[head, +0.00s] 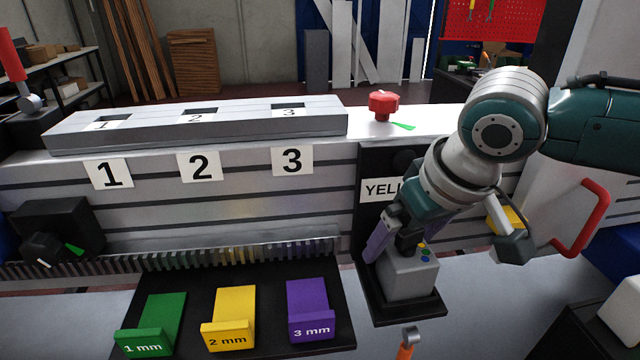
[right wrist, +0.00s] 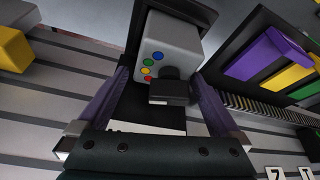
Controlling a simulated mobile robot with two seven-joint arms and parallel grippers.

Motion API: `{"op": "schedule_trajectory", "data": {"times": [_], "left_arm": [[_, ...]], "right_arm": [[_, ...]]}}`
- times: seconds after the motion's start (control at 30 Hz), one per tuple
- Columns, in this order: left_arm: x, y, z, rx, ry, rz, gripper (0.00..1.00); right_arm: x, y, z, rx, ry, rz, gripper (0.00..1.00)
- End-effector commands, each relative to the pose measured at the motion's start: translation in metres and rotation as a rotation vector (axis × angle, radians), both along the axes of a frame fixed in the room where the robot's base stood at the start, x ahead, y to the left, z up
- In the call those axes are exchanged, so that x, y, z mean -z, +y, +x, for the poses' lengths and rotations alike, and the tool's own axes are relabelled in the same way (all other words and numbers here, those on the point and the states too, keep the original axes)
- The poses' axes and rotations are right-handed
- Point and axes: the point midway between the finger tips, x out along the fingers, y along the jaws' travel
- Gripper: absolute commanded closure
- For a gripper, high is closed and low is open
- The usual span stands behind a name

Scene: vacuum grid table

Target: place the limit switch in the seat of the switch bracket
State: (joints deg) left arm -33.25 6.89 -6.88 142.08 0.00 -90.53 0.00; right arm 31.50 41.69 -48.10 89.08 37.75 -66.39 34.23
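My right gripper (head: 398,240) hangs in front of the black upright plate (head: 375,170) at the right of the table front. In the right wrist view its purple fingers (right wrist: 160,105) are wide apart. A small black block on a round stem (right wrist: 172,92) shows between them, with gaps on both sides. Beyond it is a grey box with coloured dots (right wrist: 172,45); it sits on the plate's black shelf and also shows in the head view (head: 408,278). I cannot tell for certain which part is the limit switch or the switch bracket. My left gripper is not in view.
Green (head: 160,315), yellow (head: 232,305) and purple (head: 308,300) gauge holders stand on a black tray. A black knob box (head: 60,230) is at left, a red handle (head: 590,215) at right.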

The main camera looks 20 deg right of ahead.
Motion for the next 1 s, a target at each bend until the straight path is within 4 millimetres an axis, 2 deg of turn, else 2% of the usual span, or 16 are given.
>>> {"op": "schedule_trajectory", "data": {"times": [0.17, 0.3, 0.47, 0.8, 0.9, 1.0], "left_arm": [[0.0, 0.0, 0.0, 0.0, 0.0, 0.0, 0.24], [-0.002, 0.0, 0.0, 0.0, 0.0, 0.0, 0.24], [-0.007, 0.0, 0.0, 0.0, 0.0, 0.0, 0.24], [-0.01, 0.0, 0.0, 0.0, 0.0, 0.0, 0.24], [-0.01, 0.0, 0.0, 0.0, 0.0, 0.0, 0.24], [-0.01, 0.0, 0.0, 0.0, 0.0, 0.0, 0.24]], "right_arm": [[-0.001, 0.0, 0.0, 0.0, 0.0, 0.0, 0.0], [-0.008, 0.0, -0.002, 0.0, -0.001, 0.0, 0.0], [-0.034, -0.001, -0.012, -0.002, -0.003, -0.001, 0.0], [-0.098, -0.001, -0.038, 0.0, -0.003, 0.0, 0.0], [-0.108, -0.001, -0.043, 0.0, -0.001, 0.001, 0.0], [-0.109, 0.006, -0.048, -0.022, 0.001, 0.006, 0.0]]}}
